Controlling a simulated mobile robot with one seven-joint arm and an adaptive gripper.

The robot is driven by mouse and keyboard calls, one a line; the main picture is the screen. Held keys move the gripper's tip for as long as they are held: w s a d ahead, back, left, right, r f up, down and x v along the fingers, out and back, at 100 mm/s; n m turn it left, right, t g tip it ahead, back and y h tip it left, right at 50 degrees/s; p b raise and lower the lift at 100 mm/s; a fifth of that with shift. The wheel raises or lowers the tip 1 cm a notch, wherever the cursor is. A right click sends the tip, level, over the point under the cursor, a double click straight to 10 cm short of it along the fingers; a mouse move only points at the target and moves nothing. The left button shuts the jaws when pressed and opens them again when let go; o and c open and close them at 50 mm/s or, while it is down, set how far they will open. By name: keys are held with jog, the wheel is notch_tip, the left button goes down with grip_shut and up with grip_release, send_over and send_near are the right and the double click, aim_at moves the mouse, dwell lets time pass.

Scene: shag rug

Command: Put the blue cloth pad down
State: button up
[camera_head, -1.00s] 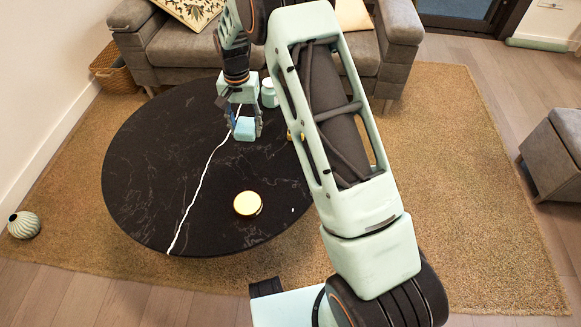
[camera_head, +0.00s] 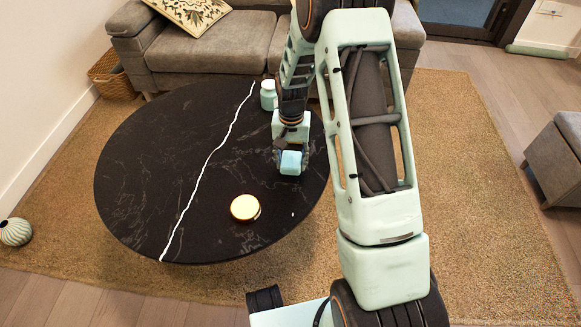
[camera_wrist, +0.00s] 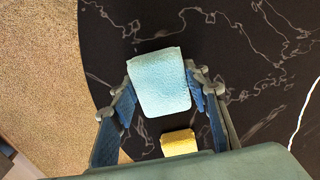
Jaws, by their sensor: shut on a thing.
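The blue cloth pad (camera_wrist: 160,82) is a light blue, soft-looking block between the fingers of my gripper (camera_wrist: 162,92) in the wrist view. In the head view the pad (camera_head: 291,163) shows at the lower end of my gripper (camera_head: 291,158), over the right part of the black round table (camera_head: 150,160). My gripper is shut on the pad. I cannot tell whether the pad touches the tabletop.
A pale teal jar (camera_head: 268,95) stands at the table's back. A yellow block (camera_wrist: 179,142) shows below the pad in the wrist view. The table's left half is clear.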

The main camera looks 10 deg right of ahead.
aim_at(290, 161)
jog(key=shift+a+f, duration=0.1)
jog(key=shift+f, duration=1)
jog(key=shift+f+b, duration=0.2)
jog(key=shift+b, duration=0.1)
jog(key=o, duration=1.1)
notch_tip(290, 161, up, 12)
jog(key=p, duration=0.4)
jog(key=shift+r, duration=0.25)
